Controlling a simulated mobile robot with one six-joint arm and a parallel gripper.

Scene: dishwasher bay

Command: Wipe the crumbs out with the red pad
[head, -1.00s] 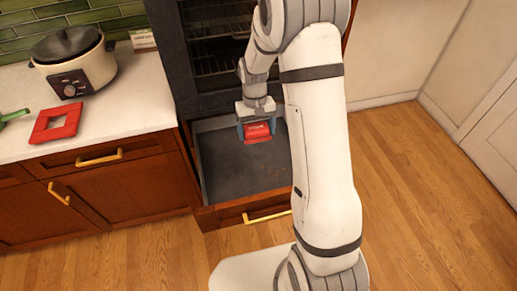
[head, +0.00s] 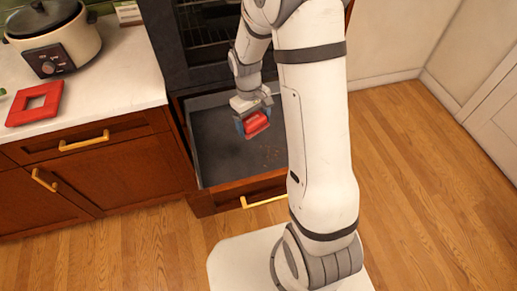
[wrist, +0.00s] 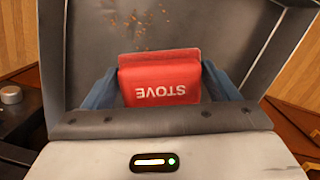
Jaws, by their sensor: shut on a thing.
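The red pad (head: 256,123), marked "STOVE" in the wrist view (wrist: 160,82), is held between the two blue fingers of my gripper (head: 254,124). My gripper is shut on it, over the open grey drawer (head: 215,165) below the oven. The crumbs (head: 270,155) are small orange-brown specks on the drawer floor, to the right of and nearer than the pad in the head view. They also show beyond the pad in the wrist view (wrist: 140,30). I cannot tell whether the pad touches the drawer floor. My arm hides the drawer's right part in the head view.
The oven (head: 195,50) stands behind the drawer. The wooden floor (head: 430,180) is clear on the right.

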